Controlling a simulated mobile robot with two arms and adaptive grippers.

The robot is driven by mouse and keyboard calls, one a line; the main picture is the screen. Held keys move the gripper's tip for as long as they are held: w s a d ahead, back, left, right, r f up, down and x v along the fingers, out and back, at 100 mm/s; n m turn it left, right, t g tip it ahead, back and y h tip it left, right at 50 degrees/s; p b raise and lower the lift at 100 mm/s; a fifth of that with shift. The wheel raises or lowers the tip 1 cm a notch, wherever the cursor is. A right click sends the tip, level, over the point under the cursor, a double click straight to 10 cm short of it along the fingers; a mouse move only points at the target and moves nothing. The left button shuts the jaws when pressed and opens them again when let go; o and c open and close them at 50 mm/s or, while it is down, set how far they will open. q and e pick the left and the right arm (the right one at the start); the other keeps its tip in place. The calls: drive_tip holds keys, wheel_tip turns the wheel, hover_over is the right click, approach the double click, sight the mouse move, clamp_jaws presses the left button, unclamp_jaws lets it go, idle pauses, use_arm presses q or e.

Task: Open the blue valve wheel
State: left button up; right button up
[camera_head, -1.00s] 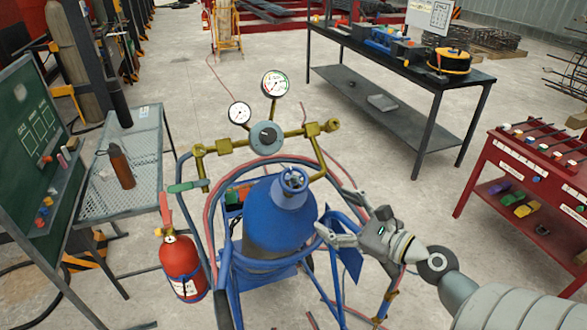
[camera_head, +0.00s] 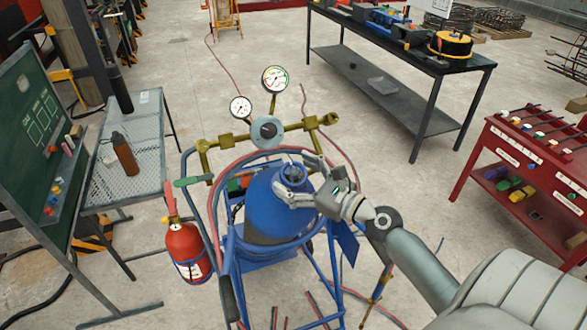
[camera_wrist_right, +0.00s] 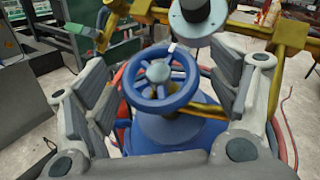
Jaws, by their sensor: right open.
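The blue valve wheel (camera_head: 292,175) sits on top of a blue gas cylinder (camera_head: 276,210) in a blue frame. In the right wrist view the wheel (camera_wrist_right: 159,79) shows in full, between the two spread fingers. My right gripper (camera_head: 296,176) is open, with its fingers on either side of the wheel; the right wrist view shows gaps between the fingers and the rim. In the head view the gripper covers part of the wheel. My left gripper is in neither view.
Brass pipework (camera_head: 228,143) with two gauges stands just behind the cylinder. A red fire extinguisher (camera_head: 185,248) hangs at the frame's left. A mesh table (camera_head: 148,150) is at left, a red cart (camera_head: 480,165) at right, a dark workbench (camera_head: 450,75) at back right.

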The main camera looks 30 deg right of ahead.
drive_tip(key=shift+w+a, duration=0.15)
drive_tip(key=shift+w, duration=0.25)
